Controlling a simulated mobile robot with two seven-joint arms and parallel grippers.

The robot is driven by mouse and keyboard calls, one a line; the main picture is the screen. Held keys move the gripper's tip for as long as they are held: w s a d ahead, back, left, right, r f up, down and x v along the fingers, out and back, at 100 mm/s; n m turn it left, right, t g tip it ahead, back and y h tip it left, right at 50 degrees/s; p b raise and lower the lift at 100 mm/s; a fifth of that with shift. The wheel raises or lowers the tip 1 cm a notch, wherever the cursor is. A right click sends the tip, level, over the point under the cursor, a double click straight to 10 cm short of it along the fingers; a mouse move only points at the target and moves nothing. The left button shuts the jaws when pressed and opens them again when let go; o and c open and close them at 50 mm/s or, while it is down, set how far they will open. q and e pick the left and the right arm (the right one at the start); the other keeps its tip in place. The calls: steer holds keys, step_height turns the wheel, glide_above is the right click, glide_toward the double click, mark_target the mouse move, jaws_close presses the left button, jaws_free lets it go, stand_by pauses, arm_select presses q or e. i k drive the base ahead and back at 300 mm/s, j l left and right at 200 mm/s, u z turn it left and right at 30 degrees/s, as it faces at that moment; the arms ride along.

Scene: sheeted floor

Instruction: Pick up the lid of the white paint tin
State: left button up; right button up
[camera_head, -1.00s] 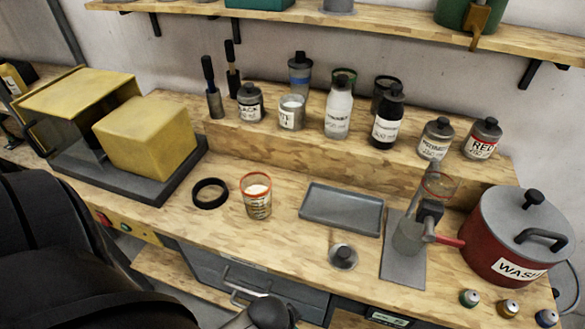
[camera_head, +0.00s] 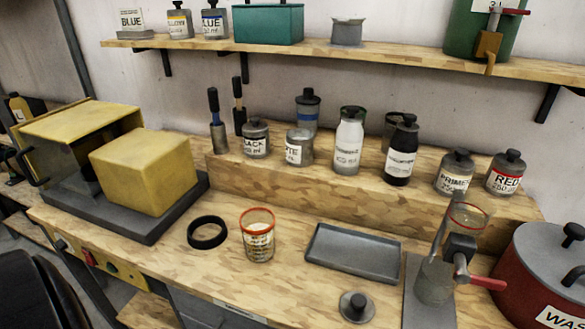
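The white paint tin (camera_head: 299,148), its label partly turned away and ending in "ITE", stands on the raised wooden step between the black tin and a white bottle. No knobbed lid shows on its top. A round grey lid with a dark knob (camera_head: 357,306) lies by itself on the lower bench at the front, below the grey tray. I cannot tell from markings which tin it fits.
A grey tray (camera_head: 353,252), a red-rimmed cup (camera_head: 258,236) and a black ring (camera_head: 207,232) lie behind and left of the lid. A press with a red handle (camera_head: 437,275) and a red wash pot (camera_head: 540,280) stand right. Bare wood lies left of the lid.

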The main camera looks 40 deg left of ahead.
mark_target(356, 307)
steer(key=i+u, duration=0.15)
steer(key=u, duration=0.3)
steer(key=i+u, duration=0.2)
steer(key=u, duration=0.2)
steer(key=i+u, duration=0.15)
steer(key=u, duration=0.3)
